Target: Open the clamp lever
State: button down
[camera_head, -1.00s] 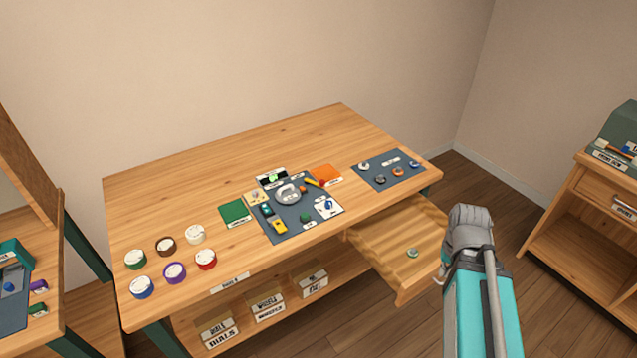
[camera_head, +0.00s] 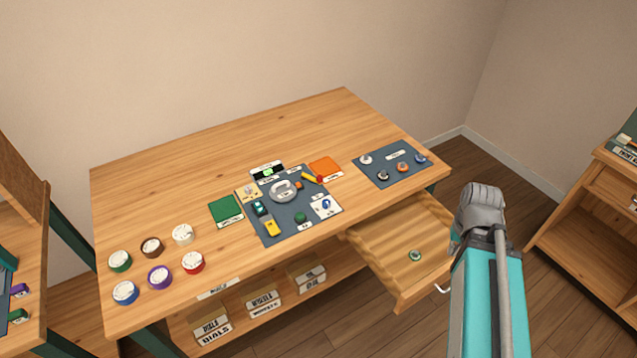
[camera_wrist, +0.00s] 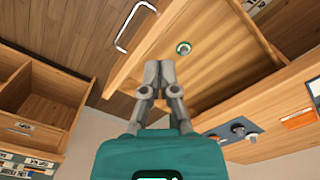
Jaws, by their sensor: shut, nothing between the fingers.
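On the dark mat (camera_head: 264,222) in the middle of the workbench stands a ring-shaped grey-white device (camera_head: 283,190). My gripper shows in the wrist view (camera_wrist: 160,68), shut and empty, over the pulled-out drawer and well apart from the lever. In the head view my arm at the right hides its fingertips.
The open drawer (camera_head: 385,237) juts from the bench front, with a small green-rimmed part (camera_head: 415,256) inside and a metal handle (camera_wrist: 135,25). A second mat (camera_head: 405,177) holds several knobs. Several coloured dials stand at the bench's left. Bare wood lies behind the mats.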

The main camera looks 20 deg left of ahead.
jog(key=shift+w, duration=0.1)
jog(key=w+a+r+n+t, duration=0.1)
jog(key=w+a, duration=0.2)
jog(key=a, duration=0.9)
jog(key=w+a+r+n+t+y+p, duration=0.1)
jog(key=w+a, duration=0.3)
jog(key=a, duration=0.9)
jog(key=w+a+r+n+t+y+p, duration=0.1)
jog(key=w+a+n+t, duration=0.1)
jog(key=a, duration=1)
jog(key=shift+w+a+r+n, duration=0.15)
jog(key=shift+w+a+n, duration=0.1)
jog(key=shift+w+n, duration=0.45)
jog(key=b+x, duration=0.9)
jog(key=x, duration=0.1)
jog(key=shift+w+a, duration=0.45)
jog(key=shift+w, duration=0.4)
jog(key=shift+w+a, duration=0.45)
jog(key=shift+w, duration=0.45)
